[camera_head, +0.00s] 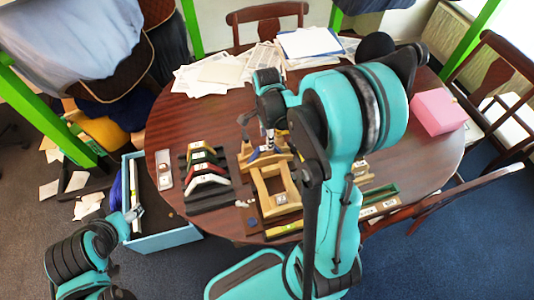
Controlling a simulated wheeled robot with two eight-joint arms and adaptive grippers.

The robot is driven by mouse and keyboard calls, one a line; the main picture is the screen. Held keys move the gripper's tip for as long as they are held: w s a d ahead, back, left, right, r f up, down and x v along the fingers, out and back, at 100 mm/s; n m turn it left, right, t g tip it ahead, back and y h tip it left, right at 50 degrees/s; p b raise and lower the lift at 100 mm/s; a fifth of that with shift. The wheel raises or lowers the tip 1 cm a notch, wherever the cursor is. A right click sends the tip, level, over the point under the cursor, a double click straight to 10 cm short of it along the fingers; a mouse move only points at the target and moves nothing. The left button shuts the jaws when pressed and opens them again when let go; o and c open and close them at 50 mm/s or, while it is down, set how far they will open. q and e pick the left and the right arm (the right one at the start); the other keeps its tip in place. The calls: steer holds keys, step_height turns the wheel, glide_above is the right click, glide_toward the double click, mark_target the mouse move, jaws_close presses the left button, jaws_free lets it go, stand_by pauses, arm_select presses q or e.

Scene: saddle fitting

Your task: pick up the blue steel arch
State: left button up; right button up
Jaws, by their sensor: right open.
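A small blue piece (254,156), which looks like the blue steel arch, sits on the upper part of a light wooden stand (263,199) on the round table. It is partly hidden by my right gripper (268,146), which points down right at it. The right gripper is open; whether its fingers touch the piece is too small to tell. My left gripper (134,213) is low at the left, by the light blue open box, away from the arches. Its fingers are too small to read.
A dark rack with several coloured arches (207,180) stands left of the wooden stand. A light blue box (165,240) is at the table's left edge. Papers (225,70) cover the back; a pink box (437,111) is at the right. My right arm hides the table's middle.

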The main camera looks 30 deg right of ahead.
mark_target(261, 149)
steer(key=f, duration=0.1)
steer(key=f+b, duration=0.1)
steer(key=f, duration=0.1)
steer(key=w+f, duration=0.1)
steer(key=f, duration=0.1)
steer(key=shift+f+b, duration=0.25)
steer(key=shift+b, duration=0.15)
steer(key=shift+s, duration=0.1)
steer(key=shift+c, duration=0.9)
jaws_close()
